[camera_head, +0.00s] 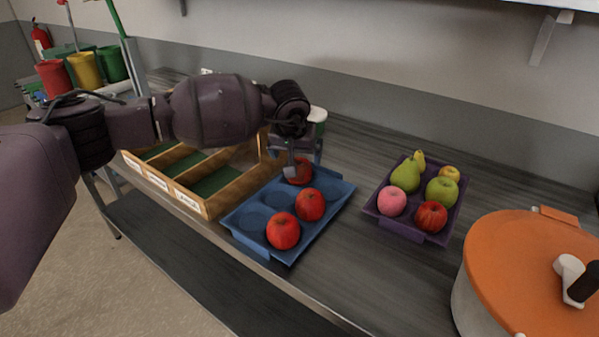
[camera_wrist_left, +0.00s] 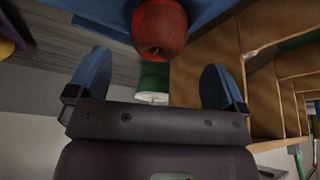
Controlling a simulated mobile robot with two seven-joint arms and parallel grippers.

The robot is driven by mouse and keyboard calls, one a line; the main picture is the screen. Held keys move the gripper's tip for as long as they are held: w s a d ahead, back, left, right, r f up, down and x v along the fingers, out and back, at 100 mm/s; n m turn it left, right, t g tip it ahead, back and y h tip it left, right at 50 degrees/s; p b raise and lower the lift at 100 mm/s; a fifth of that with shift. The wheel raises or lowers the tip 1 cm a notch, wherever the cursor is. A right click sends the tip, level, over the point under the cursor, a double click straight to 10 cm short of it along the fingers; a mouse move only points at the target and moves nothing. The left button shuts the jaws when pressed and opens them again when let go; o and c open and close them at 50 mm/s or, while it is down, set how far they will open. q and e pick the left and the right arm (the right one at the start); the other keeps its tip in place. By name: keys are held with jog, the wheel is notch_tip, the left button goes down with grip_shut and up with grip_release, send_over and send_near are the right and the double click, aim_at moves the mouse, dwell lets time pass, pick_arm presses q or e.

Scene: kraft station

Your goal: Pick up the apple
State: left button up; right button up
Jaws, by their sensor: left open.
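A blue tray (camera_head: 335,188) holds three red apples: a front one (camera_head: 283,231), a middle one (camera_head: 310,205) and a back one (camera_head: 299,171). My left gripper (camera_head: 292,170) is open and empty at the back apple, partly covering it in the head view. In the left wrist view, a red apple (camera_wrist_left: 160,27) lies just beyond the gap between the two blue fingertips of my left gripper (camera_wrist_left: 156,68). The fingers do not enclose it, and I cannot tell whether either touches it. My right gripper is not in view.
A wooden divided box (camera_head: 215,203) stands left of the blue tray. A purple tray (camera_head: 405,230) with pears and apples lies to the right, beside a large orange-lidded pot (camera_head: 515,260). A green, white-topped container (camera_head: 318,116) stands behind my gripper. Grey countertop between the trays is clear.

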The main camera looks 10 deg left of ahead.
aim_at(298, 163)
pick_arm(q)
jog(key=x, duration=0.6)
jog(key=shift+d+b, duration=0.1)
jog(key=shift+b, duration=0.25)
jog(key=shift+r, duration=0.1)
jog(key=shift+c, duration=0.3)
jog(key=c, duration=1)
